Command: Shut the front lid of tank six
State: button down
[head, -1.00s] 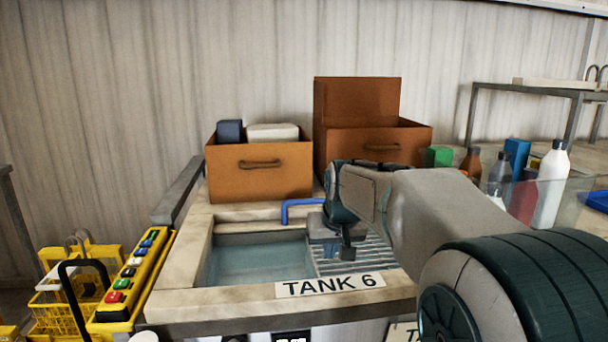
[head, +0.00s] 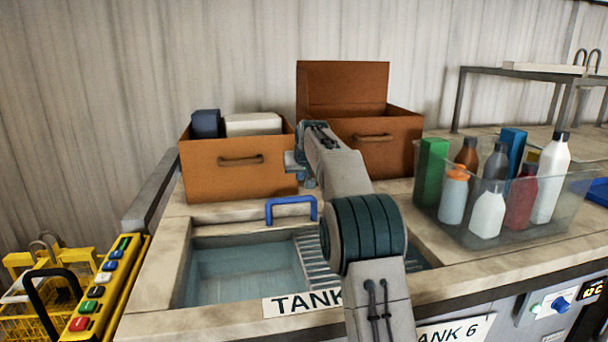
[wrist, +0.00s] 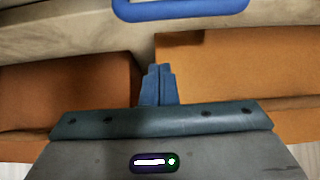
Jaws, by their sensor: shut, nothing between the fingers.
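Tank six is a pale basin set into the bench, its label (head: 290,304) partly hidden by my arm. The basin's front part is uncovered, showing water (head: 240,272) and a ribbed grating (head: 312,258). A blue handle (head: 291,201) stands on the pale surface behind the opening, apparently on the slid-back lid; I cannot make out the lid's edges. The handle also shows in the wrist view (wrist: 180,10). My gripper (head: 293,163) is shut and empty behind the handle, near the gap between two brown boxes. In the wrist view its fingers (wrist: 160,72) are together, apart from the handle.
A brown box (head: 235,180) with items stands behind left; another brown box (head: 372,155) with a raised lid is behind right. A clear bin (head: 520,228) of bottles stands right. A yellow button panel (head: 105,290) is at the left.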

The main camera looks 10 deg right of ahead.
jog(key=p+x, duration=0.1)
jog(key=x, duration=0.6)
jog(key=shift+w+f+p, duration=0.1)
jog(key=shift+f+p, duration=0.05)
jog(key=shift+p, duration=0.2)
jog(key=shift+s+f+b, duration=0.15)
jog(key=shift+s+b, duration=0.05)
jog(key=shift+s, duration=0.8)
jog(key=shift+s+f+b, duration=0.15)
jog(key=shift+s, duration=0.9)
